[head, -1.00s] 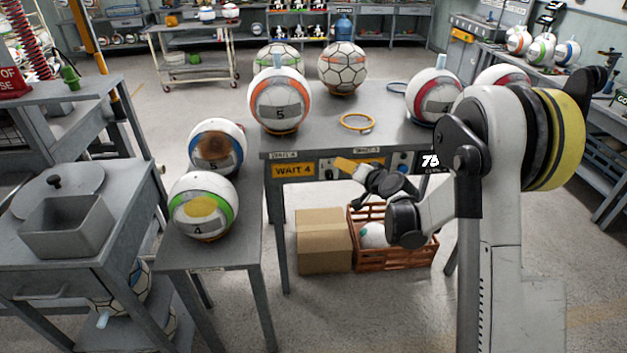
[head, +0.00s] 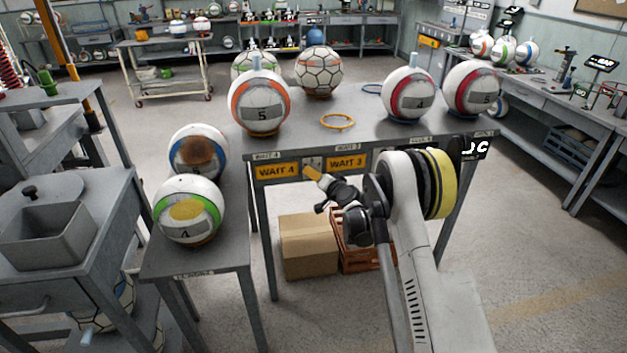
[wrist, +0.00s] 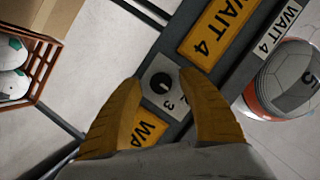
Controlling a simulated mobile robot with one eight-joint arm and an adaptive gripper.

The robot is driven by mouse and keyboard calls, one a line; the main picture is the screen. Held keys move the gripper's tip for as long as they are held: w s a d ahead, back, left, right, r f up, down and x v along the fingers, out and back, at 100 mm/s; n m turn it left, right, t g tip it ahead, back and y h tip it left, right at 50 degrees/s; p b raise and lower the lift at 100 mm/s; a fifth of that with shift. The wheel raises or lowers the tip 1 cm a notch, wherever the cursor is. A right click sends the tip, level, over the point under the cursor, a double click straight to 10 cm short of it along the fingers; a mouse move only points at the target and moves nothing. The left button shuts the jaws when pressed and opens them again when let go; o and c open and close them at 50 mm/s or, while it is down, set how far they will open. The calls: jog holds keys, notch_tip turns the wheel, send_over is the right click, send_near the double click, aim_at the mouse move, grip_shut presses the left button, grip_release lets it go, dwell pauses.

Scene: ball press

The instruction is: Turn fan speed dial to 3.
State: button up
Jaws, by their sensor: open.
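The fan speed dial (wrist: 162,82) is a small black knob on a light grey plate (wrist: 151,69) in the wrist view. The digit 3 shows beside it; its pointer is too small to read. In the head view the plate (head: 313,162) sits on the table's front edge between the WAIT 4 sign (head: 277,171) and WAIT 3 sign (head: 348,163). My gripper (wrist: 158,82), with orange fingers, is open. In the wrist view the knob appears between its fingertips; contact cannot be told. In the head view my gripper (head: 311,173) is just below the plate.
A low bench (head: 200,258) with two balls stands at left. A cardboard box (head: 308,246) and a brown crate (head: 350,255) lie under the table. Floor at right is clear.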

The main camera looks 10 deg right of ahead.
jog(key=shift+w+a+f, duration=0.1)
jog(key=shift+w, duration=0.25)
grip_shut()
jog(key=m+y, duration=0.2)
jog(key=m, duration=0.1)
jog(key=shift+m+t, duration=0.3)
jog(key=shift+t, duration=0.1)
jog(key=m, duration=0.2)
jog(key=m+t, duration=0.1)
jog(key=m, duration=0.1)
jog(key=shift+t+y, duration=0.3)
jog(key=shift+y, duration=0.1)
jog(key=shift+m, duration=0.4)
